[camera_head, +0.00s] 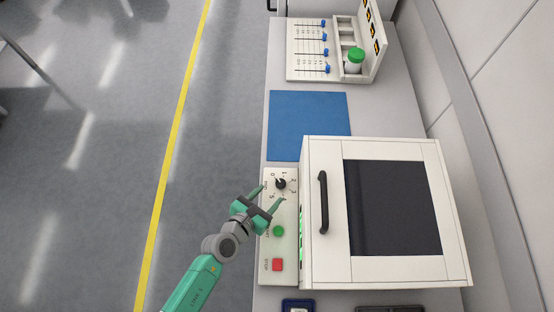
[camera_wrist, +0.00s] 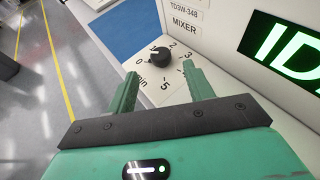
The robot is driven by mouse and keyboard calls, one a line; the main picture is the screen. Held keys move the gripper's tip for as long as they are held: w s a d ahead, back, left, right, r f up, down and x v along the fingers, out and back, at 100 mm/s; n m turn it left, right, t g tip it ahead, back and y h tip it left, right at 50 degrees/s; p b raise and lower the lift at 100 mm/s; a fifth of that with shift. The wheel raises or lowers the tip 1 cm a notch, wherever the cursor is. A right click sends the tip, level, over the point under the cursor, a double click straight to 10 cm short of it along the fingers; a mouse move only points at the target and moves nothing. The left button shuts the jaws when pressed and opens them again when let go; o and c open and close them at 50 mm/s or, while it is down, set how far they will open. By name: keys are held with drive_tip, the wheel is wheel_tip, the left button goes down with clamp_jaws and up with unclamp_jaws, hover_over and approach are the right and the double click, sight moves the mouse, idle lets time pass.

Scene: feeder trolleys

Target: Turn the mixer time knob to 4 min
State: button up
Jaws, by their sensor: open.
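The black mixer time knob (camera_head: 281,184) sits on the white control panel (camera_head: 266,217) left of the mixer (camera_head: 320,150). In the wrist view the knob (camera_wrist: 159,57) stands just beyond my fingertips, with dial marks 0, 2, 3 and 5 readable around it. The 4 is not readable, probably behind the right finger. The knob's white pointer line seems to face the 0 to 1 side; its exact mark is unclear. My gripper (camera_head: 272,194) is open and empty, its fingers (camera_wrist: 160,70) spread toward the knob without visibly touching it.
A green button (camera_head: 278,230) and a red stop button (camera_head: 277,265) lie on the same panel. A blue mat (camera_head: 308,125) and a rack with a green-capped bottle (camera_head: 355,60) are farther back.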

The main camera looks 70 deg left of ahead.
sight(279, 185)
drive_tip(key=x, duration=0.5)
drive_tip(key=shift+r+b, duration=0.1)
drive_tip(key=shift+b, duration=0.3)
drive_tip(key=shift+d, duration=0.1)
